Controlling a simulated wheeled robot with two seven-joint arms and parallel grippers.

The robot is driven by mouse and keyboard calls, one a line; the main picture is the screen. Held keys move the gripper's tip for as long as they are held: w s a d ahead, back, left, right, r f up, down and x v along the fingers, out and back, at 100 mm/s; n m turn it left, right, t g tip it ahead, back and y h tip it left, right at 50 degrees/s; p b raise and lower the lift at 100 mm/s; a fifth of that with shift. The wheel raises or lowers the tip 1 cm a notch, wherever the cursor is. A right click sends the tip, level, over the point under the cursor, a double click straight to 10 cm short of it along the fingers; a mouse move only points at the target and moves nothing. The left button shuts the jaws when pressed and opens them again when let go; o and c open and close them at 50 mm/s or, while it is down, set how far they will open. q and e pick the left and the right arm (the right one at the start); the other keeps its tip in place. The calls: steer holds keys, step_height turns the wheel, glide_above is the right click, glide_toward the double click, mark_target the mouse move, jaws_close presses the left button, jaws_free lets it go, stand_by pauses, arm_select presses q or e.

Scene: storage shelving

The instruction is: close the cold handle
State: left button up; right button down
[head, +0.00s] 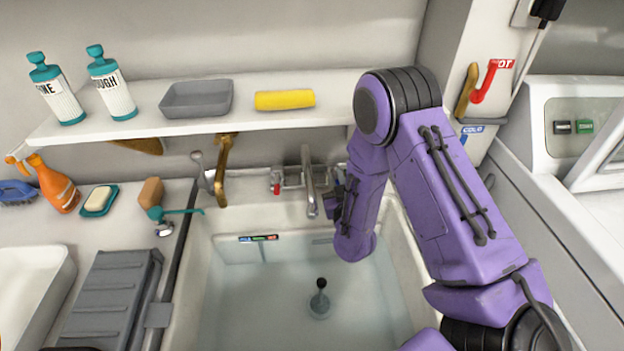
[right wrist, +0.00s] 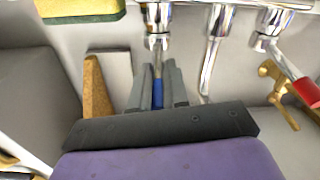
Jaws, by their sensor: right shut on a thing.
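The cold handle (right wrist: 157,92) is a thin blue lever hanging from a chrome valve (right wrist: 157,18) in the right wrist view. My right gripper (right wrist: 158,88) is shut on it, with one grey finger on each side. In the head view my right gripper (head: 338,203) is at the right of the faucet spout (head: 309,182), and its own arm hides the cold handle there. The red hot handle (head: 277,187) is on the left of the spout; it also shows in the right wrist view (right wrist: 307,92). My left gripper is not in view.
The sink (head: 225,325) holds a dark stopper (head: 320,299). A shelf (head: 240,122) above carries two bottles, a grey tray (head: 196,98) and a yellow sponge (head: 285,99). A red lever (head: 484,82) is on the right wall. A spray bottle (head: 53,187) stands at left.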

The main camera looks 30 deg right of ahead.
stand_by(0.3)
steer(key=c, duration=1.1)
jaws_free()
steer(key=shift+a, duration=0.1)
steer(key=shift+s+a+f, duration=0.1)
steer(key=shift+s+a, duration=0.1)
steer(key=shift+s, duration=0.1)
steer(key=b+v, duration=0.2)
steer(key=v, duration=0.7)
steer(key=shift+s+a, duration=0.2)
steer(key=shift+s, duration=0.1)
